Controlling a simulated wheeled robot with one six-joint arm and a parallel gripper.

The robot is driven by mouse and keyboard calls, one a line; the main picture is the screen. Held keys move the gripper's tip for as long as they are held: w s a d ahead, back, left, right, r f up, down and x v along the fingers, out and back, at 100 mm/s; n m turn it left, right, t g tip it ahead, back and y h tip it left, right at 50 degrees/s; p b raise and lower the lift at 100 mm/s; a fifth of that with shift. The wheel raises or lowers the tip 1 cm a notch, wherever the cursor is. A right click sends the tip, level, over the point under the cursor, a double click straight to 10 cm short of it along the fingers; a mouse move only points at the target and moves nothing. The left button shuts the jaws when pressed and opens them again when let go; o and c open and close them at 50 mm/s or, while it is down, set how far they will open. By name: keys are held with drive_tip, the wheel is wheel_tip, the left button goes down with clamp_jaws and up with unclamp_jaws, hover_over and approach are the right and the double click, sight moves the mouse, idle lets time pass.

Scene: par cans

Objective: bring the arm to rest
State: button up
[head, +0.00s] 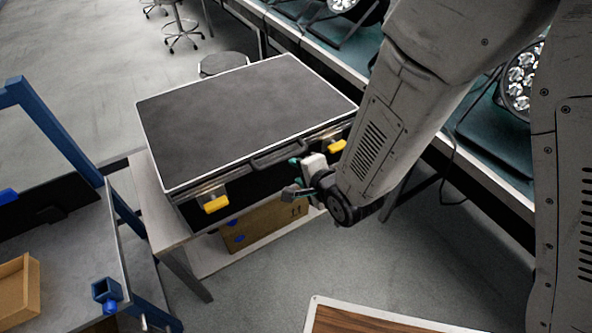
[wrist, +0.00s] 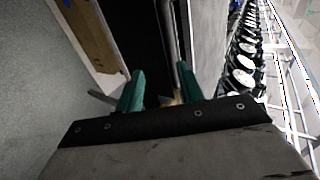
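My gripper (head: 296,176) is in front of a black flight case, near the right half of its front side. In the wrist view its two green fingers (wrist: 160,88) stand apart with nothing held between them. The case (head: 245,110) is closed, with a metal-edged lid, and lies on a light table. Its handle (head: 285,153) is on the front, just left of and above my gripper. Two yellow latches show on the front, a left one (head: 216,204) and a right one (head: 337,146). I cannot tell whether the fingers touch the case.
A long bench (head: 480,180) with par cans (head: 522,80) runs along the right. A cardboard box (head: 265,222) sits on the shelf under the case. A blue-framed cart (head: 60,240) stands left, a wooden-topped surface (head: 370,322) at the bottom. Grey floor (head: 250,290) lies between.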

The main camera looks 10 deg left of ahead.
idle(0.4)
drive_tip(key=s+d+f+n+g+h, duration=0.2)
drive_tip(key=s+d+n+g+h, duration=0.35)
drive_tip(key=d+n, duration=0.35)
drive_tip(key=s+d+r+h, duration=0.1)
drive_tip(key=s+d+r, duration=0.3)
drive_tip(key=d+r, duration=0.5)
drive_tip(key=s+d+r+h, duration=0.1)
drive_tip(key=s+d+r, duration=0.3)
drive_tip(key=d+r, duration=0.5)
drive_tip(key=s+d+r+g+h, duration=0.1)
drive_tip(key=s+d+r, duration=0.3)
drive_tip(key=d+r, duration=0.5)
drive_tip(key=shift+s+d+r, duration=0.25)
drive_tip(key=shift+s+d, duration=0.15)
drive_tip(key=shift+d, duration=0.45)
drive_tip(key=shift+a, duration=0.1)
